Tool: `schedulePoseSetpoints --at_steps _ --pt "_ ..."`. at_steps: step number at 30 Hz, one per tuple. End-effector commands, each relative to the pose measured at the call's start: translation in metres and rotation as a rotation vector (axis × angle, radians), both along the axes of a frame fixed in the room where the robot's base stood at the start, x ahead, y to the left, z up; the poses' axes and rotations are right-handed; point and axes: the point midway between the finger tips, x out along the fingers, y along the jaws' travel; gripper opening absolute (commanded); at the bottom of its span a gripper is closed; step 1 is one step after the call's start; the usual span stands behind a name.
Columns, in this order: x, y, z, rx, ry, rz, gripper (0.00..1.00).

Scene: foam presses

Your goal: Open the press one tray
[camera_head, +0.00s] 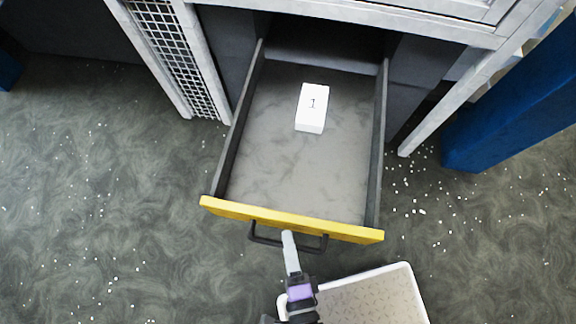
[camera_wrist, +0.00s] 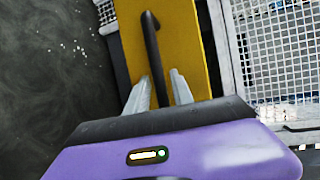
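The press one tray (camera_head: 305,222) is a grey drawer with a yellow front, pulled well out from the press. Its dark bar handle (camera_head: 265,240) runs along the outer side of the yellow front. My gripper (camera_head: 288,236) is at the handle's middle, its fingers overlapping the bar. In the wrist view, the yellow front (camera_wrist: 185,40) and the dark handle (camera_wrist: 150,35) are ahead. My gripper's fingers (camera_wrist: 158,82) stand apart there, with the handle between them and a narrow strip of yellow showing beside it.
A white block marked 1 (camera_head: 312,108) lies inside the tray towards the back. A pale, speckled bin (camera_head: 408,280) is at the bottom, right of my gripper. A blue post (camera_head: 500,110) stands at right. Floor on the left is open, with scattered white bits.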

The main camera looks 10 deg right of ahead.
Motion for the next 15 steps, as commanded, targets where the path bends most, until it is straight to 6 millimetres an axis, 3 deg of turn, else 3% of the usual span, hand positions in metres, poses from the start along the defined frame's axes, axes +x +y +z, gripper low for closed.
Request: schedulePoseSetpoints --at_steps 10,15 --pt "0.0 0.001 0.001 0.0 -0.001 0.001 0.36" --pt "-0.016 0.001 0.003 0.0 0.001 0.002 0.36"
